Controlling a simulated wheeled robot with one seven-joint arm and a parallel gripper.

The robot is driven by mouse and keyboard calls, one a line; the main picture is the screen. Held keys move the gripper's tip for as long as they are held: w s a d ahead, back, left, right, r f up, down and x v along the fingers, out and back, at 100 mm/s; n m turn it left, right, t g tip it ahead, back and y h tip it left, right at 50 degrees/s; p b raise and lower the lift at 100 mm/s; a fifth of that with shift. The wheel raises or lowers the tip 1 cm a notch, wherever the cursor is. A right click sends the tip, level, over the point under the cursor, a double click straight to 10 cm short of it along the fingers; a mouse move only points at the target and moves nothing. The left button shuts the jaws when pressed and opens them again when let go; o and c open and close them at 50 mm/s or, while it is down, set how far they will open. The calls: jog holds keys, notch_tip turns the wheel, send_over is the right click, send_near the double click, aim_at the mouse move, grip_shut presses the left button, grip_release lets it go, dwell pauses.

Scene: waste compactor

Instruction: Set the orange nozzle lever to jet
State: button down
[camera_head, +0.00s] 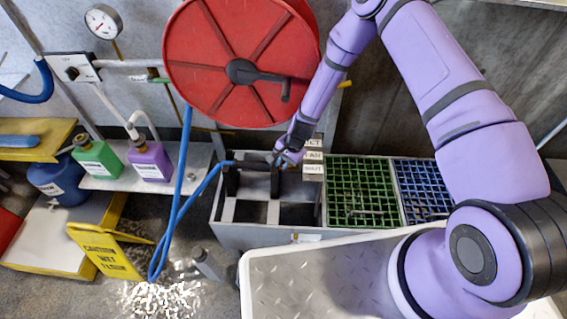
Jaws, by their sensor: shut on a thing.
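The dark spray nozzle (252,165) lies level across the grey compartment bin, with the blue hose (207,180) joined to its left end. My gripper (280,158) reaches down from above to the nozzle's right end and is shut there, apparently on the lever. The orange lever itself is hidden or too small to make out between the fingers. Three white label plates stand just right of my gripper: JET (313,141) at the top, FAN (313,155) in the middle and SHUT (313,168) at the bottom. The lever's exact setting cannot be read.
A large red hose reel (215,50) hangs above left of my gripper. Green (355,205) and blue (425,180) grates lie to the right.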

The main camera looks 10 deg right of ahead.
jog(key=c, duration=1.1)
grip_release()
jog(key=v, duration=1)
jog(key=shift+r, duration=0.35)
jog(key=shift+d, duration=0.1)
